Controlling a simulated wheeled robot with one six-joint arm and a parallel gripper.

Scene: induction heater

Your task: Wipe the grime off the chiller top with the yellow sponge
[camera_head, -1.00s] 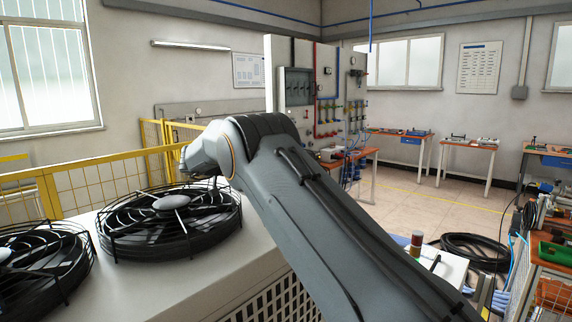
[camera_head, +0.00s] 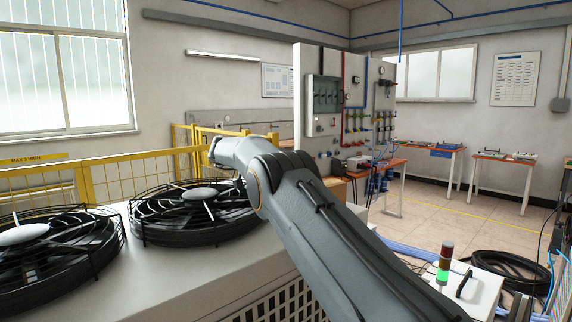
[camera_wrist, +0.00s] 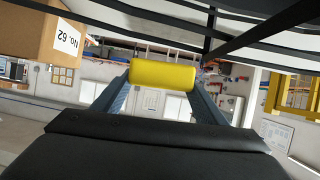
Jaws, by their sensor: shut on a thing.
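The yellow sponge (camera_wrist: 163,75) shows in the wrist view, between the two fingers of my gripper (camera_wrist: 163,82). My gripper is shut on it. In the head view my grey arm reaches over the far side of the pale chiller top (camera_head: 165,270), and the gripper and sponge are hidden there. Two round black fans, a near one (camera_head: 45,255) and a farther one (camera_head: 165,230), sit on the chiller top. I cannot make out grime on the part of the top that shows. No contact between sponge and chiller shows.
A yellow fence (camera_head: 100,182) runs behind the chiller. Dark bars (camera_wrist: 200,25) cross the top of the wrist view, close by, and a cardboard box (camera_wrist: 45,40) marked No. 62 shows at its upper left. A signal light (camera_head: 444,265) stands at the right.

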